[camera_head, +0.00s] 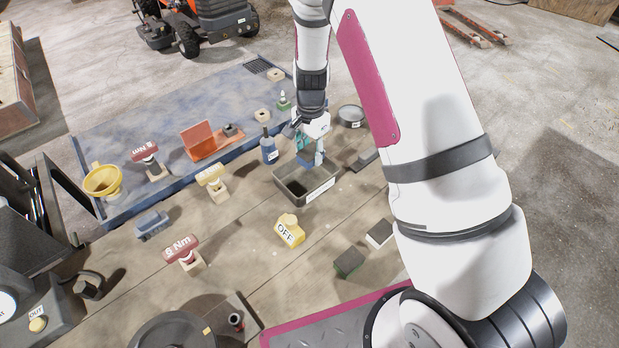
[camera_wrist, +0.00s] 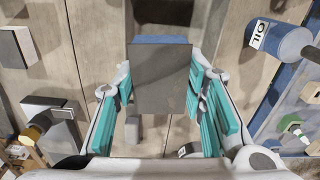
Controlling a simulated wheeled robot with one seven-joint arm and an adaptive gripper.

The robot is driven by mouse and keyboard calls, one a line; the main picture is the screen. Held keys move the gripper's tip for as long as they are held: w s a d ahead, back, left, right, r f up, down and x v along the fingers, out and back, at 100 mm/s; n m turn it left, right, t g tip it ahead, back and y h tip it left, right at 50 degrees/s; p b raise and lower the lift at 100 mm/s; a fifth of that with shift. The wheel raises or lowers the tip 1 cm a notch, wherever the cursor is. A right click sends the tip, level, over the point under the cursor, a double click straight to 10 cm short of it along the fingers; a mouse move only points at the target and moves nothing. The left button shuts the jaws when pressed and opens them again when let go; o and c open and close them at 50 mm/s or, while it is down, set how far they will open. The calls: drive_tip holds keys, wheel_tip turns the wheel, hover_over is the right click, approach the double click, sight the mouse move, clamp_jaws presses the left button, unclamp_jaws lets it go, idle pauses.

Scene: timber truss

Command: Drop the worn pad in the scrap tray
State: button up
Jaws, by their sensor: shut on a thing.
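My gripper (camera_head: 310,152) has teal fingers and is shut on a block-like pad (camera_wrist: 160,80) with a worn grey face and a blue edge. In the head view the blue pad (camera_head: 305,159) shows between the fingers, at the far rim of the dark grey tray (camera_head: 319,192). The tray is open-topped, with a white label on its near side and something dark inside. In the wrist view the tray (camera_wrist: 218,14) lies at the top, beyond the pad and partly covered by it. The exact height of the pad above the tray is unclear.
A blue oil bottle (camera_head: 269,150) stands just left of the tray. A round dish (camera_head: 350,115) and a dark grey block (camera_head: 364,158) are to its right.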

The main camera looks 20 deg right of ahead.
drive_tip(key=shift+s+f+m, duration=0.15)
drive_tip(key=shift+f+m, duration=0.15)
drive_tip(key=shift+m, duration=0.3)
drive_tip(key=shift+f+b, duration=0.7)
drive_tip(key=shift+f, duration=2.1)
drive_tip(key=o, duration=1.3)
drive_tip(key=shift+o, duration=0.2)
wheel_tip(320, 180, up, 12)
drive_tip(key=shift+r, duration=0.1)
